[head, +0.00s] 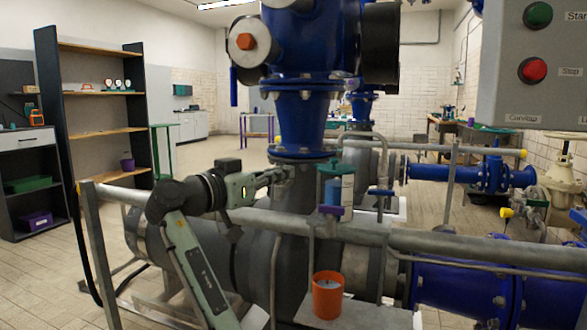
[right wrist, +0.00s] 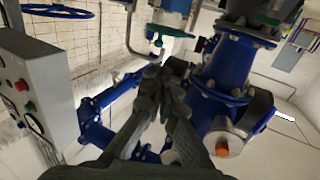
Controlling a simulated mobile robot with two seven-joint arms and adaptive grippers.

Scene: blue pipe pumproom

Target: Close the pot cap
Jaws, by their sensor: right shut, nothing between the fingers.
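A small fitting with a green cap (head: 335,168) on top and a blue body (head: 333,190) stands at the middle of the head view, with a purple piece at its lower end. I cannot tell for sure whether this is the pot, or whether its cap is open. An orange cup (head: 328,295), open at the top, stands below it on a grey ledge.
A grey rail (head: 440,240) crosses in front of the big pipes. A blue valve column (head: 303,115) rises behind my gripper. A grey control box (head: 500,85) with green and red buttons hangs at the upper right. A shelf (head: 95,132) stands at the left.

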